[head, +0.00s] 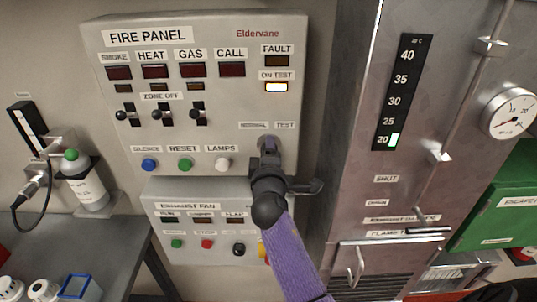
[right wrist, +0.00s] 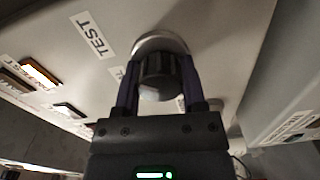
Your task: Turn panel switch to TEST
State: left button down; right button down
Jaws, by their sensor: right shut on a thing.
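The fire panel (head: 215,120) is a pale box on the wall. Its ON TEST lamp (head: 276,87) is lit; the FAULT lamp (head: 277,61) above is dark. The mode switch sits under the NORMAL and TEST labels, hidden behind my right gripper (head: 268,150) in the head view. In the right wrist view the switch is a dark ribbed knob (right wrist: 160,78) on a pale round base. My right gripper (right wrist: 160,85) has its two purple fingers on either side of the knob, shut on it. The TEST label (right wrist: 91,35) lies left of the knob there. My left gripper is not in view.
Silence, reset and lamps buttons (head: 185,165) sit left of my gripper. The exhaust fan panel (head: 200,215) is below. A steel cabinet (head: 350,180) with a gauge (head: 511,112) stands close on the right. A grey bench (head: 105,240) is at lower left.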

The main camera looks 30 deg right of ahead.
jog(key=shift+m, duration=0.5)
jog(key=shift+f, duration=0.1)
jog(key=shift+c, duration=0.9)
grip_release()
